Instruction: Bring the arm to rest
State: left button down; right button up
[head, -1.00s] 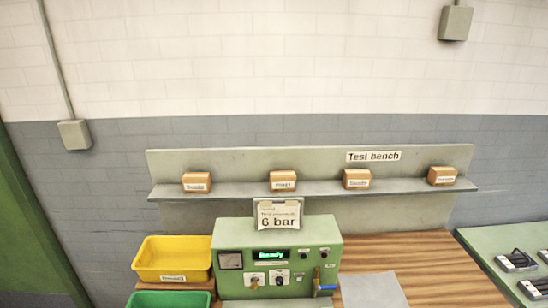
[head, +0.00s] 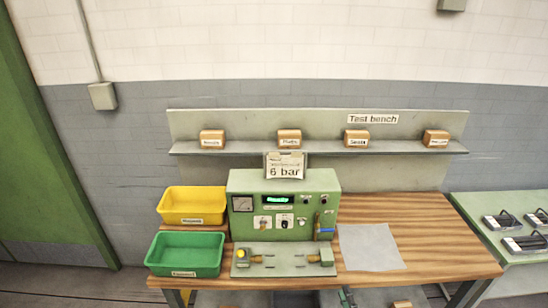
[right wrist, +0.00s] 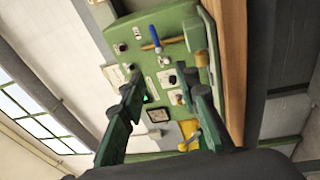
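My right gripper (right wrist: 160,80) shows in the right wrist view. Its two dark green fingers stand well apart with nothing held between them. Past the fingers is the green test unit (right wrist: 185,50), seen turned on its side, with a blue-handled lever (right wrist: 155,38). I cannot tell how far the fingers are from it. In the head view the test unit (head: 234,186) stands on the wooden bench (head: 425,262), and no gripper shows clearly there. My left gripper is in neither view.
A yellow bin (head: 195,219) and a green bin (head: 185,271) stand left of the unit. A fixture plate (head: 285,270) lies in front, with a grey sheet (head: 370,247) to the right. A green side table (head: 497,235) holds dark-handled parts. A shelf (head: 320,148) runs behind.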

jog(key=s+d+f+m+g+h, duration=0.1)
jog(key=s+f+m+g, duration=0.1)
jog(key=f, duration=0.8)
jog(key=s+d+f+m+g+h, duration=0.1)
jog(key=s+f+m+g, duration=0.15)
jog(key=f, duration=0.75)
jog(key=s+d+f+m+g, duration=0.1)
jog(key=s+f+m+g, duration=0.15)
jog(key=s+f, duration=0.55)
jog(key=s+d+f+m+g, duration=0.1)
jog(key=s+f+m+g, duration=0.3)
jog(key=f, duration=0.7)
jog(key=s+d+f+m+g, duration=0.1)
jog(key=s+f, duration=0.5)
jog(key=s, duration=0.6)
jog(key=s+d+f+m+g+h+b, duration=0.1)
jog(key=s+f, duration=0.5)
jog(key=s, duration=0.6)
jog(key=s+d+f+m+g, duration=0.2)
jog(key=s+f+m+g, duration=0.2)
jog(key=s, duration=0.9)
notch_tip(320, 180, down, 2)
jog(key=shift+d+f+m+g+h, duration=0.2)
jog(key=shift+f+m+g+h, duration=0.15)
jog(key=shift+g, duration=0.35)
jog(key=shift+s+r, duration=0.1)
